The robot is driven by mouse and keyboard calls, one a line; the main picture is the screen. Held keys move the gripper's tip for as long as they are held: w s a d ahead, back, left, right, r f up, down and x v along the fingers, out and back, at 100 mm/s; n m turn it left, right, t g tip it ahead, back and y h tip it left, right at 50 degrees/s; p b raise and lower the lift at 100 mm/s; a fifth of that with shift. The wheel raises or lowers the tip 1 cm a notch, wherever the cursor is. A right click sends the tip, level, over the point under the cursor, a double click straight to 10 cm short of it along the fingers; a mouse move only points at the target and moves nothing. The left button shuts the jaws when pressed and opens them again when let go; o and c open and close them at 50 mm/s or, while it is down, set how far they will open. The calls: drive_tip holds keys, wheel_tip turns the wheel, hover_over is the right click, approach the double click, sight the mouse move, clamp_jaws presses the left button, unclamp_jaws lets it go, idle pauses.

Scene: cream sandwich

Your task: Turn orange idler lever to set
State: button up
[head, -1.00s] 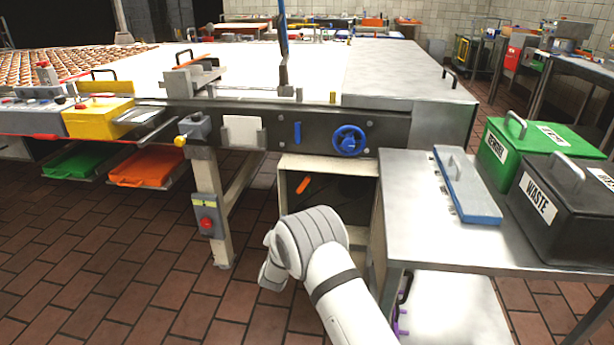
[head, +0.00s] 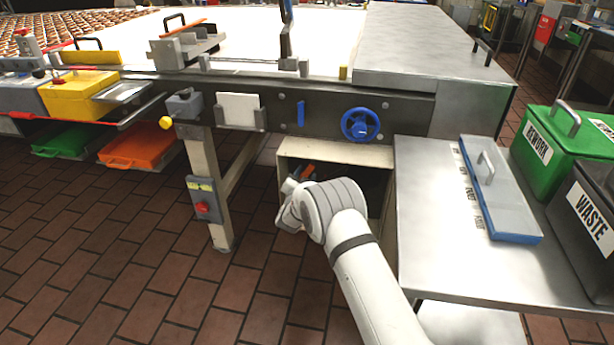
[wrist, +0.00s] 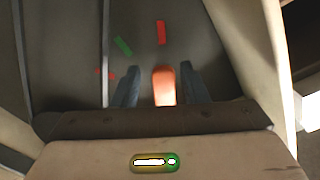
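The orange idler lever (wrist: 164,86) shows in the wrist view between the two dark fingers of my gripper (wrist: 157,80). Small gaps show on both sides of the lever, so the gripper looks open around it. Behind it, a dark panel carries a green mark (wrist: 124,47), a red mark (wrist: 161,32) and another red mark (wrist: 104,73) at the left. The lever's pivot is hidden. In the head view, only a bit of the lever (head: 308,171) shows inside the open compartment, above my wrist.
A steel side table (head: 440,235) stands close to the right of my arm. The tiled floor at left is free.

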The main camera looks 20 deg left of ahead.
drive_tip(key=shift+w+a, duration=0.25)
drive_tip(key=shift+w, duration=0.2)
clamp_jaws()
idle(0.3)
